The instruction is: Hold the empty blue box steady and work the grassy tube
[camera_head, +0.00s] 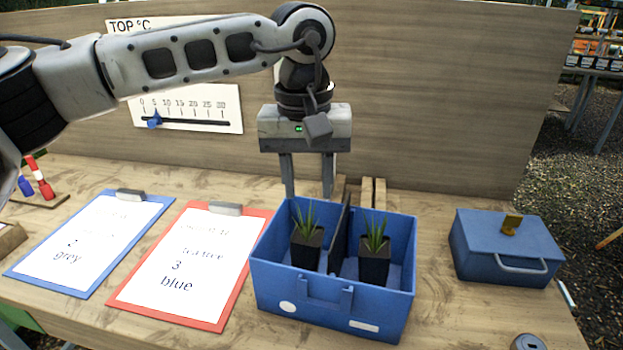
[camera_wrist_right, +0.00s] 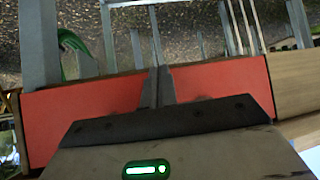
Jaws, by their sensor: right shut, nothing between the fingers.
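An open blue box (camera_head: 332,293) stands on the table with a dark divider. It is not empty: a dark pot with a grassy plant (camera_head: 306,246) stands in its left compartment, another (camera_head: 374,262) in its right. My left gripper (camera_head: 308,192) points down at the box's back edge. Its fingers are apart with nothing visible between them; whether the tips touch the box I cannot tell. My right gripper (camera_wrist_right: 157,80) shows in the right wrist view, its fingers together and empty, in front of a red panel (camera_wrist_right: 80,115). I see no clear tube.
A closed blue box (camera_head: 495,235) with a yellow latch stands at right. A blue clipboard (camera_head: 95,240) and a red clipboard (camera_head: 190,265) lie at left. A wooden panel with a sliding scale (camera_head: 190,108) rises behind. Bare table lies between the two boxes.

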